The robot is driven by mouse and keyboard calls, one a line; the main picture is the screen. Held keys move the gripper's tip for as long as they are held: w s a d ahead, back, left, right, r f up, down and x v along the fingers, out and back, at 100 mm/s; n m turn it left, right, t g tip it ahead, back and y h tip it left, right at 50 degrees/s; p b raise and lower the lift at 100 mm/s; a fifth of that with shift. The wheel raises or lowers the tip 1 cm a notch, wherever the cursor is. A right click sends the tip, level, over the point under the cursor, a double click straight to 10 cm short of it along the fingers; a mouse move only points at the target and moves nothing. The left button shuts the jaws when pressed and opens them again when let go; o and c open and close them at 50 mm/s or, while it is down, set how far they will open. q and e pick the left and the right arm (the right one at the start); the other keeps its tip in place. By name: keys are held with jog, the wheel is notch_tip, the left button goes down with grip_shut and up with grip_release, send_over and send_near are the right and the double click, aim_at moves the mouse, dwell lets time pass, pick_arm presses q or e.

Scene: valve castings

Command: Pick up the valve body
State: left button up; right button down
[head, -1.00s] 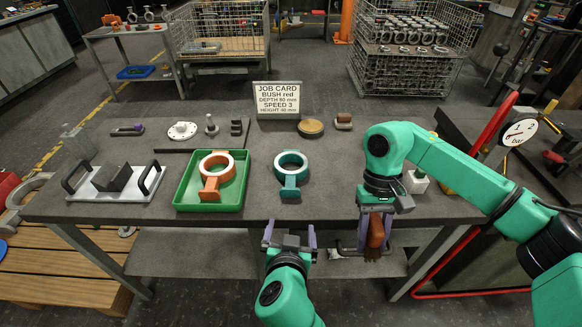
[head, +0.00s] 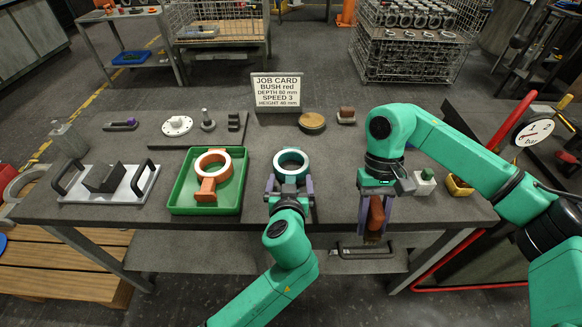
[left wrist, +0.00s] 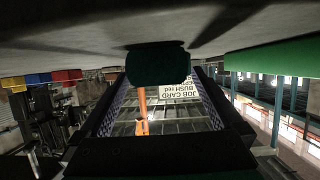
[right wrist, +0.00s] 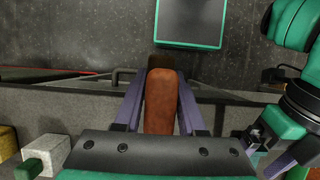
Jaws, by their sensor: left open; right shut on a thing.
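A teal ring-shaped valve body (head: 291,174) lies on the table right of the green tray. An orange valve body (head: 208,187) lies in the green tray (head: 176,205). My left gripper (head: 289,185) is open at the near side of the teal body, one finger on each side of its near end. In the left wrist view the dark teal end (left wrist: 158,66) shows between the spread fingers; contact cannot be told. My right gripper (head: 376,226) is shut on a brown block-like handle (right wrist: 160,100) at the table's front edge; its lower end is unclear.
The job card (head: 277,92) stands at the back. A grey fixture with black handles (head: 140,190) is at left. A round wooden-topped piece (head: 311,122), a brown-topped block (head: 346,115) and a white flange (head: 177,125) lie behind. The table between the teal body and right gripper is clear.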

pick_arm(q)
jog(key=shift+w+f, duration=0.3)
jog(key=shift+w, duration=0.3)
jog(key=shift+s+r, duration=0.1)
grip_shut()
pick_arm(e)
jog(key=shift+s+r, duration=0.1)
pick_arm(q)
jog(key=shift+r, duration=0.25)
jog(key=shift+f, duration=0.1)
